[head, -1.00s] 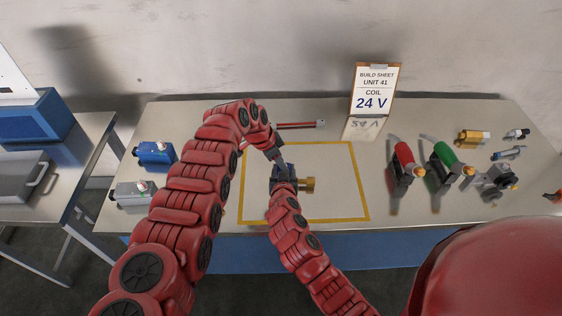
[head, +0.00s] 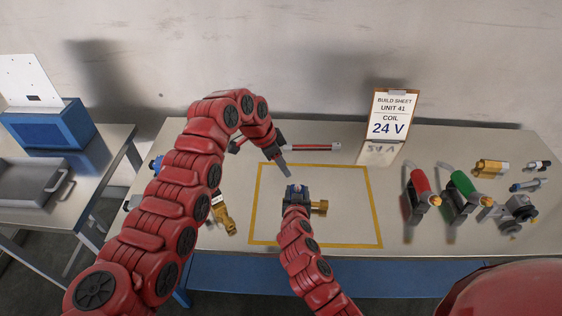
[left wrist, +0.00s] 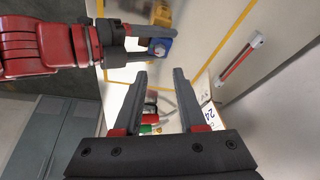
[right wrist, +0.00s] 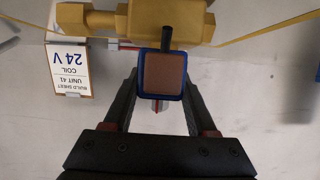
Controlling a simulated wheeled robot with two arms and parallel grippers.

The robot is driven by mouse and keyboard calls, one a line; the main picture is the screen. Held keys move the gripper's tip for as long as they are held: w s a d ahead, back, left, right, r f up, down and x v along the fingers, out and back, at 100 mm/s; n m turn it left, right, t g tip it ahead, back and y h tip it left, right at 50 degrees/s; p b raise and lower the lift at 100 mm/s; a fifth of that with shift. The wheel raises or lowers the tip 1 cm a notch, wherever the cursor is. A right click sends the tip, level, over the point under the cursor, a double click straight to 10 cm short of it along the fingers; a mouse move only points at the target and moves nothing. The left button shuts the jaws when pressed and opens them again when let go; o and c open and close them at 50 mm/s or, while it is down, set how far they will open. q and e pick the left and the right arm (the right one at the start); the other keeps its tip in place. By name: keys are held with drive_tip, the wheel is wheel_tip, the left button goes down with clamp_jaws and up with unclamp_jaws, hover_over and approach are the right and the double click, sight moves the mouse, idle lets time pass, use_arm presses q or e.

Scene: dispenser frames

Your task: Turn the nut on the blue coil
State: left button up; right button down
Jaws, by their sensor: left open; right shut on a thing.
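The blue coil (head: 297,190) sits by the brass valve body (head: 320,207) inside the yellow outline. A small pale and reddish detail shows on its top; I cannot make out the nut clearly. The coil also shows in the left wrist view (left wrist: 160,47), and its brown inner face fills the middle of the right wrist view (right wrist: 164,74). My right gripper (head: 294,200) is shut on the coil, its fingers on either side. My left gripper (head: 283,168) is open and empty, above and behind the coil, apart from it.
A red and silver bar (head: 315,147) lies behind the outline. A build sheet (head: 392,118) reading COIL 24 V stands at the back. Red (head: 420,190) and green (head: 464,192) units and several small parts are at right. A brass part (head: 223,213) lies beside my left arm.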

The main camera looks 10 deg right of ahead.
use_arm(q)
drive_tip(key=shift+a+r, duration=0.25)
drive_tip(key=shift+r, duration=0.35)
